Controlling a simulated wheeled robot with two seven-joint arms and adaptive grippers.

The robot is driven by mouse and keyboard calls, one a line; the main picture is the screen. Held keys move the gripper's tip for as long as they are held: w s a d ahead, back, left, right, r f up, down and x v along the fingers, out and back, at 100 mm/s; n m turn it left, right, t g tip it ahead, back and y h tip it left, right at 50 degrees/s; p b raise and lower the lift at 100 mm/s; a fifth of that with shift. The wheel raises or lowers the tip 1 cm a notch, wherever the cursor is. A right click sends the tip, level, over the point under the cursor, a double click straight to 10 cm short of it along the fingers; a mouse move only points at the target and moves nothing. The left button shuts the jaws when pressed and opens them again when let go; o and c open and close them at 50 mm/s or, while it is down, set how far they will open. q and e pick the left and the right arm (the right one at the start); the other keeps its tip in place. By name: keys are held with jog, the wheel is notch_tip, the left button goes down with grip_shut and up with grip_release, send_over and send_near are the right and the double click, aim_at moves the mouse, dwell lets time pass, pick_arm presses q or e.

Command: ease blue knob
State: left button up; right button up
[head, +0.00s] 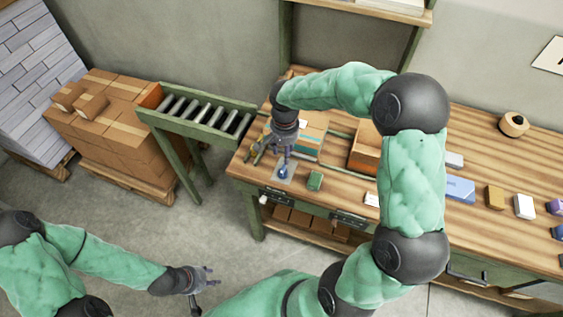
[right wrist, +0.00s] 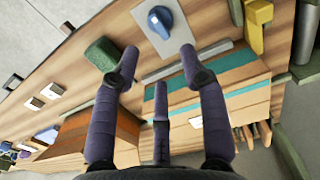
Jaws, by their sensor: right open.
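The blue knob (head: 283,173) sits on a grey plate (head: 289,180) at the left front of the wooden workbench. It also shows at the top of the right wrist view (right wrist: 160,22). My right gripper (head: 280,152) is over the bench right by the knob, pointing down. In the right wrist view its fingers (right wrist: 160,62) are spread and empty, and the knob lies just beyond the gap between the tips. I cannot tell the height above the knob. My left gripper (head: 203,284) is over the floor, away from the bench, with its fingers apart and empty.
A green block (head: 315,181) lies right of the plate. A teal-striped box (head: 311,138) and an orange-brown bin (head: 364,147) stand behind. Yellow tools (right wrist: 254,25) lie near the plate. A roller conveyor (head: 203,113) and stacked cartons (head: 118,133) stand left of the bench.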

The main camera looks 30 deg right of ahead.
aim_at(284, 168)
notch_tip(284, 168, down, 9)
jog(key=shift+r+b, duration=0.1)
jog(key=shift+b, duration=0.6)
grip_shut()
